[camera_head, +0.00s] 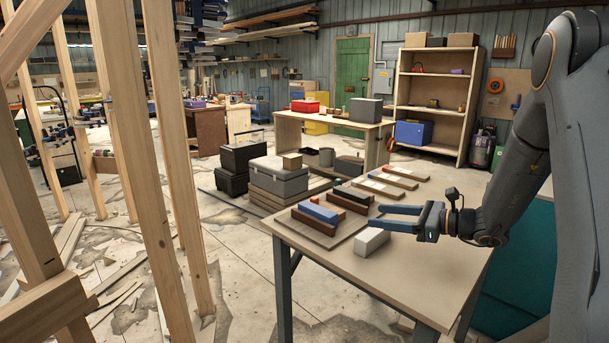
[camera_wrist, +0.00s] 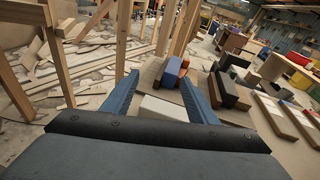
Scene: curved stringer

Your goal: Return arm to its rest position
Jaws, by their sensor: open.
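My gripper (camera_head: 398,217) is at the end of my arm, which reaches in from the right over the table (camera_head: 420,285). Its two blue fingers are apart with nothing held between them. A white block (camera_head: 371,242) lies on the table just in front of and below the fingers; it also shows between the fingers in the wrist view (camera_wrist: 163,112). A blue block (camera_head: 318,212) rests on or against brown blocks (camera_head: 313,223) beyond the fingertips. In the wrist view the blue block (camera_wrist: 173,70) appears between the fingertips, apart from them.
More dark and wooden blocks (camera_head: 352,194) and flat boards (camera_head: 394,176) lie at the table's back. Timber posts (camera_head: 150,150) stand at the left, with loose planks on the floor. Grey cases (camera_head: 278,178) stand behind the table. The table's near end is clear.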

